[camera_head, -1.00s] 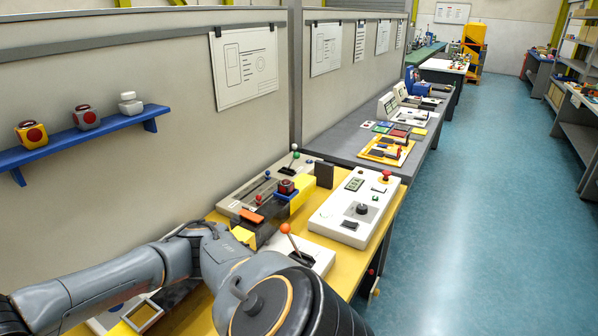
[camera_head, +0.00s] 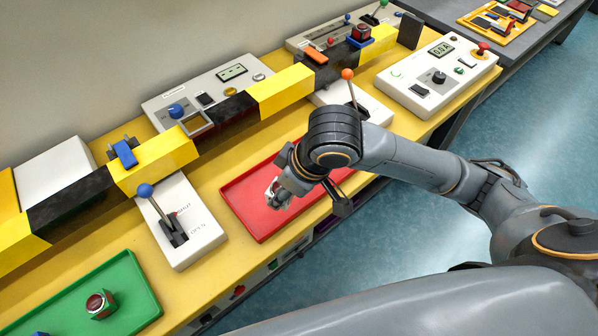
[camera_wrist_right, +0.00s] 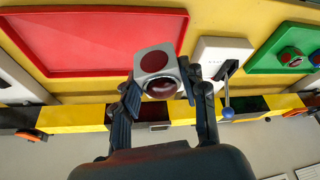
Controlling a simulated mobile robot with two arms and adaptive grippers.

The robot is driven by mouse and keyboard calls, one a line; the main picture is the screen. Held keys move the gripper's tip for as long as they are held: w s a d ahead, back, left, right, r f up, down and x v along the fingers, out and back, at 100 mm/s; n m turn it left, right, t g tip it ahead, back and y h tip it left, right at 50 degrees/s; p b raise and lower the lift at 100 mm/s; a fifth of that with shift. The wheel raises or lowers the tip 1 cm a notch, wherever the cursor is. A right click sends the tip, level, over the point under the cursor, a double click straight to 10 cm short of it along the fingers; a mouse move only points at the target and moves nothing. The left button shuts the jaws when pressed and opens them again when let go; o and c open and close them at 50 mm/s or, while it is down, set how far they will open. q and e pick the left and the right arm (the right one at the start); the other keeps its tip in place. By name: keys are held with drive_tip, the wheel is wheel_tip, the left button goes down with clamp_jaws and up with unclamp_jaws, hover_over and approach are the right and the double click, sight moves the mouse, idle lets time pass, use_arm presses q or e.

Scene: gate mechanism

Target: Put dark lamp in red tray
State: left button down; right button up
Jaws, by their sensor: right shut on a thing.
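The lamp, a grey cube with dark red round faces (camera_wrist_right: 154,64), is between the fingers of my right gripper (camera_wrist_right: 160,82). In the head view my right gripper (camera_head: 283,186) is over the red tray (camera_head: 240,189), and the grey lamp (camera_head: 276,196) shows only partly beneath it. The gripper is shut on the lamp. Whether the lamp touches the tray floor cannot be told. The red tray also shows in the wrist view (camera_wrist_right: 100,62), with nothing visible in it there. My left gripper is out of view.
A yellow-black barrier bar (camera_head: 230,107) runs behind the tray. A blue-knobbed lever box (camera_head: 195,235) stands left of it, an orange-knobbed lever box (camera_head: 375,108) beyond it. A green tray (camera_head: 135,275) with a red-faced lamp (camera_head: 100,304) is at lower left.

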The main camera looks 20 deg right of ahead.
drive_tip(key=w+d+f, duration=0.2)
drive_tip(key=w+f, duration=0.1)
drive_tip(key=w, duration=0.1)
drive_tip(key=w+d+f+p, duration=0.1)
drive_tip(key=w+d+f, duration=0.1)
drive_tip(key=w+f, duration=0.1)
drive_tip(key=w+d+f, duration=0.1)
drive_tip(key=w+f, duration=0.2)
drive_tip(key=w, duration=0.1)
drive_tip(key=shift+w+d, duration=0.3)
drive_tip(key=shift+d, duration=0.1)
drive_tip(key=f, duration=0.1)
drive_tip(key=f+p, duration=0.1)
drive_tip(key=f, duration=0.1)
drive_tip(key=shift+w+d, duration=0.15)
drive_tip(key=shift+d, duration=0.05)
drive_tip(key=shift+f, duration=0.4)
drive_tip(key=shift+f, duration=0.1)
drive_tip(key=o, duration=1.3)
